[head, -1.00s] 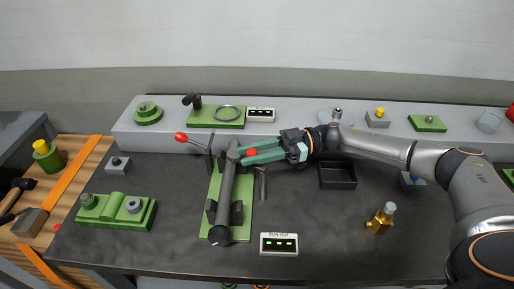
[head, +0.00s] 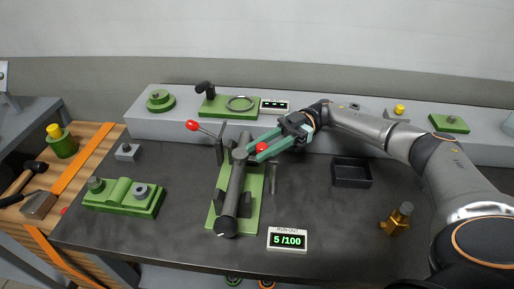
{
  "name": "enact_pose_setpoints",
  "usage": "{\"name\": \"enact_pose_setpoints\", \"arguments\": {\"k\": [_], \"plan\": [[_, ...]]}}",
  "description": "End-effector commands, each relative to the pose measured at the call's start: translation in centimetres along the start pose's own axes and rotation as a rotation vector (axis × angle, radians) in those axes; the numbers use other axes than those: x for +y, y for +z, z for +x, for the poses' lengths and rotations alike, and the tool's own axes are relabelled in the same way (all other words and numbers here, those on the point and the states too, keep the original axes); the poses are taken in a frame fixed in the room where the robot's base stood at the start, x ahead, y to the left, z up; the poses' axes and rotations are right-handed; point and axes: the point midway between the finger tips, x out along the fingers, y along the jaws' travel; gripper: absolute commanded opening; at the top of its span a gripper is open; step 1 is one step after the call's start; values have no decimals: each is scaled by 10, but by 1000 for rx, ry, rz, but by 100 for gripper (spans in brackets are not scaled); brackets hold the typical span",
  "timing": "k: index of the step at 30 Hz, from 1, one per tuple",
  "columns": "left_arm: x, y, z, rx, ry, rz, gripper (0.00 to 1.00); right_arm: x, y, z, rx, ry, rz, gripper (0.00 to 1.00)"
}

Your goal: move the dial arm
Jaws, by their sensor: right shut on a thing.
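A green fixture (head: 252,212) stands on the dark bench, with a dark grey bar (head: 235,195) lying lengthwise over it. A red ball knob (head: 261,147) sits at the bar's far end, between the green fingers of my right gripper (head: 257,150), which is shut on it. The fingers partly hide what the knob is fixed to. A second red knob (head: 192,125) ends a thin lever reaching left from a dark upright post (head: 219,148). Which lever is the dial arm I cannot tell for sure. The run-out display (head: 287,240) reads 5/100. My left gripper is not in view.
A black open tray (head: 352,173) and a brass fitting (head: 397,219) are on the right. A green block with two round parts (head: 125,197) is on the left. A raised grey shelf (head: 330,120) with several fixtures runs behind. The bench between display and tray is clear.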

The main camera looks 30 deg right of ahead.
Motion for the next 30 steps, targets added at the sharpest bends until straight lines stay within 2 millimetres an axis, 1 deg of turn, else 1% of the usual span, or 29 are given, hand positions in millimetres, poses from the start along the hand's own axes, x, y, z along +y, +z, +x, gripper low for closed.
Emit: {"name": "enact_pose_setpoints", "arguments": {"k": [8, 9, 16, 25, 28, 30], "plan": [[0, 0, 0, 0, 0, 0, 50, -1, 0, 1, 2, -5, -1, 0], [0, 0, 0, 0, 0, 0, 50, -1, 0, 1, 2, -5, -1, 36], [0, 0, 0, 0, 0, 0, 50, 0, 0, 1, 2, -3, -1, 61], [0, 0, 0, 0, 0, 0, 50, 0, -3, 0, 1, -2, -2, 61], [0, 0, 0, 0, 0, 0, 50, 0, -13, 0, 1, -1, -5, 61], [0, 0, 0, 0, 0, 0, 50, 0, -24, 0, 1, -3, -6, 61]]}}
